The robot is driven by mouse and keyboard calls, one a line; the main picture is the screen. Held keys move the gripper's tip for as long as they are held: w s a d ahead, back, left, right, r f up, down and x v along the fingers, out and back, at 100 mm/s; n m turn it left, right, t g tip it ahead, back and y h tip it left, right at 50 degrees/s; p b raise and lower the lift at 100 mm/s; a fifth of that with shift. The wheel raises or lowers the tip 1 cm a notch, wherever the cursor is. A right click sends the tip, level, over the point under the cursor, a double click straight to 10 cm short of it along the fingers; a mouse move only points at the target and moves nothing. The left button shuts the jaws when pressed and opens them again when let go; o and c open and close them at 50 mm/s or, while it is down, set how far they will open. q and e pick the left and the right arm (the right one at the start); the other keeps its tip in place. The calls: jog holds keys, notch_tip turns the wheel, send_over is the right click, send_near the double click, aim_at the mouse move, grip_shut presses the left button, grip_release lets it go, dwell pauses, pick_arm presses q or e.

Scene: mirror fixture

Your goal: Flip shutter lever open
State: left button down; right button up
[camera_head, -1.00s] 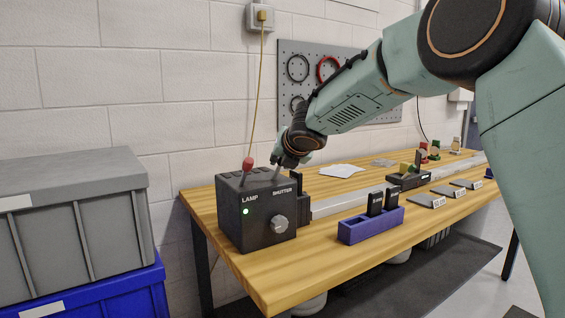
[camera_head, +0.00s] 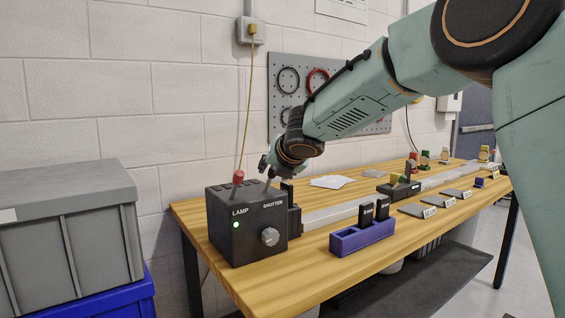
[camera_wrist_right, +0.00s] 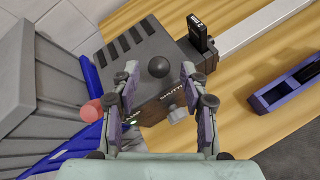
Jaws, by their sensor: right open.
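The black control box (camera_head: 246,226) stands on the near left end of the wooden bench, marked LAMP and SHUTTER. The short grey shutter lever (camera_head: 267,186) rises from its top by the SHUTTER label. In the right wrist view its round dark knob (camera_wrist_right: 159,67) shows between and beyond my fingertips. My right gripper (camera_head: 270,168) is just above the lever, open and empty; its spread fingers also show in the right wrist view (camera_wrist_right: 158,80). I cannot tell whether a finger touches the lever. The red-knobbed lamp lever (camera_head: 238,177) stands left of it. My left gripper is not in view.
A green light (camera_head: 236,225) glows on the box front, beside a round dial (camera_head: 270,237). A purple holder (camera_head: 362,236) with black slides and a metal rail (camera_head: 335,214) lie to the right. Grey (camera_head: 75,235) and blue (camera_head: 110,302) crates stand left of the bench.

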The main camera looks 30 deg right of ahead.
jog(key=v, duration=0.9)
dwell(0.3)
